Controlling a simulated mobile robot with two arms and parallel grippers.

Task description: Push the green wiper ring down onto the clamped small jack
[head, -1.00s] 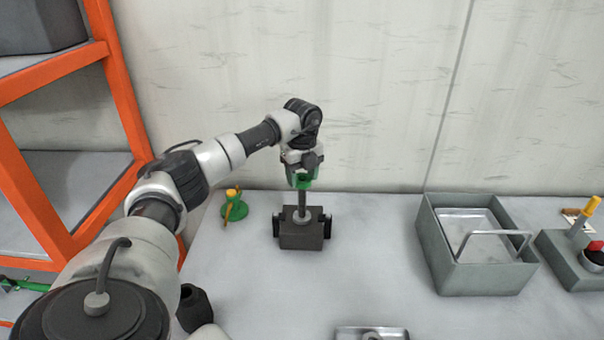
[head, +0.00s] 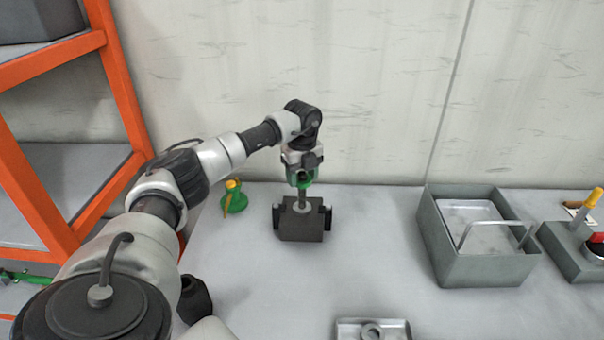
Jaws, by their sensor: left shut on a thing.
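The small jack stands upright in a dark clamp block (head: 301,228) on the table, its grey screw (head: 302,198) pointing up. My left gripper (head: 302,177) points down right above it and is shut on the green wiper ring (head: 303,182). The ring is around or at the top of the screw; the fingers hide part of it, so I cannot tell exactly how far down it sits. A length of bare screw shows between the ring and the clamp.
A green jack-like piece (head: 235,203) with a yellow part stands left of the clamp. A grey crate (head: 490,272) stands at right, with a grey holder (head: 570,262) beyond it. A small tray (head: 345,332) holding a grey ring is at the front. The table between is clear.

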